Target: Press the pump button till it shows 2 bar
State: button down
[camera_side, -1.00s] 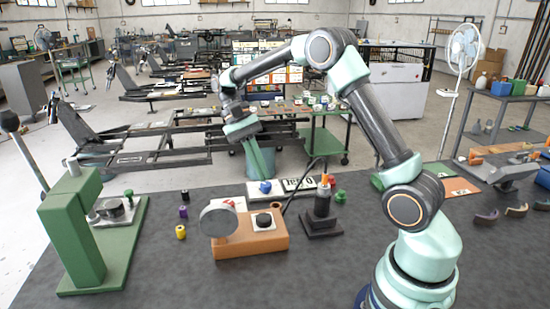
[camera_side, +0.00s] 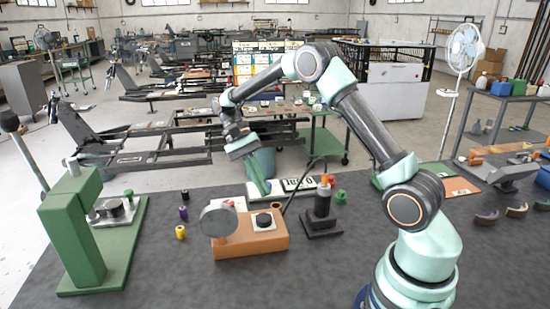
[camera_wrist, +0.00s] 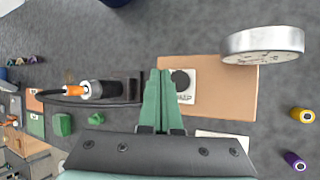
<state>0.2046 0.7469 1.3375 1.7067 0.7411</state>
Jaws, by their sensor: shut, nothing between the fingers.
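An orange-brown pump block (camera_side: 240,245) sits on the dark table in the side view, and it also shows in the wrist view (camera_wrist: 225,95). A black round button (camera_side: 264,218) stands on its white plate; it shows in the wrist view too (camera_wrist: 180,79). A round silver gauge (camera_side: 219,221) stands at the block's left end; its dial (camera_wrist: 264,57) is too oblique and small to read. My gripper (camera_side: 266,190), with green fingers (camera_wrist: 159,76), is shut and empty. It is above table height, behind the button in the side view, apart from it.
A green press (camera_side: 80,235) stands at the left, with small purple (camera_side: 183,212) and yellow (camera_side: 181,232) cylinders between. A white plate (camera_side: 298,185) lies behind. The front table is clear.

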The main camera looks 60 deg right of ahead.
aim_at(267, 218)
jog(key=shift+f, duration=2.55)
jog(key=shift+f, duration=0.15)
jog(key=shift+f, duration=0.25)
jog(key=shift+f, duration=0.85)
dwell(1.0)
jog(key=shift+r, duration=1.25)
jog(key=shift+r, duration=2.55)
